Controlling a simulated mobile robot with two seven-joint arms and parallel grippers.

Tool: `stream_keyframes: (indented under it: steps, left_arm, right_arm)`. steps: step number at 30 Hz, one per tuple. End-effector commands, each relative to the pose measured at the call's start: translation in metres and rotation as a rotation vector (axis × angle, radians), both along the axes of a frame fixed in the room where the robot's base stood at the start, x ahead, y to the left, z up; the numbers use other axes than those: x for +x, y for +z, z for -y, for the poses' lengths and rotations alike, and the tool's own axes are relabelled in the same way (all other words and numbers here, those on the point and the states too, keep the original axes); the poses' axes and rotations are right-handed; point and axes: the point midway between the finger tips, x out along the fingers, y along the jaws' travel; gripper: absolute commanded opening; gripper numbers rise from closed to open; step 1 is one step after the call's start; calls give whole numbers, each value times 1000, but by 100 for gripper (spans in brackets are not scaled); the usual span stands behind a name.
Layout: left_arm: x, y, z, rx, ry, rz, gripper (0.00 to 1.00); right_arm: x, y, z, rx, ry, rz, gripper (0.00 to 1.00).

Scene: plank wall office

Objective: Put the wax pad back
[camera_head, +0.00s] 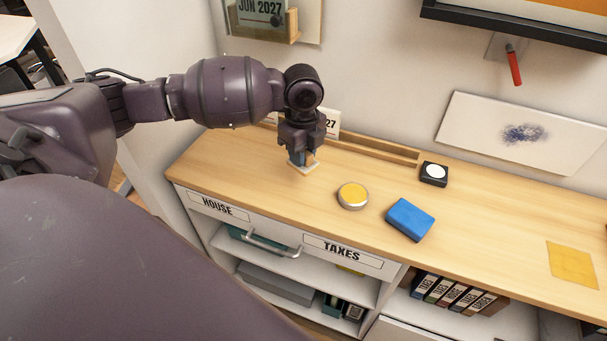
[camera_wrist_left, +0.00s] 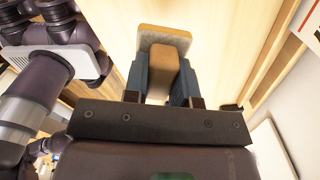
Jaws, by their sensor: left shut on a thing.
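My left gripper (camera_head: 303,160) is shut on a wooden-handled pad with a pale, felt-like base, low over the desk's left part. In the left wrist view this pad (camera_wrist_left: 164,38) shows its tan handle between the two fingers (camera_wrist_left: 160,85), with the wider pale base beyond. I cannot tell whether the base touches the desk. A round tin with a yellow face (camera_head: 353,195) sits on the desk, right of the gripper and apart from it. A blue block (camera_head: 410,219) lies further right. My right gripper is not in view.
A wooden rail (camera_head: 375,152) runs along the back of the desk (camera_head: 480,220), with a small date card behind the gripper. A black box with a white disc (camera_head: 434,173) stands at its right end. A yellow square (camera_head: 572,264) lies far right. Drawers are labelled HOUSE and TAXES.

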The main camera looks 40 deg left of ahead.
Motion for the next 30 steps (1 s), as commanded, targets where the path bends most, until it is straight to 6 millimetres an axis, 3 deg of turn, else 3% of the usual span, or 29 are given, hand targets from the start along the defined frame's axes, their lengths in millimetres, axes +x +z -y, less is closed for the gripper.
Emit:
stream_keyframes:
  steps: [8,18,30]
  left_arm:
    - [0,-17,0,0,0,0,3]
    - [-1,-66,0,0,1,-3,3]
    - [0,-69,0,0,0,1,3]
  right_arm:
    - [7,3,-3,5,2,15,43]
    - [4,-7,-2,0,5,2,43]
    - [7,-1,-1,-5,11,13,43]
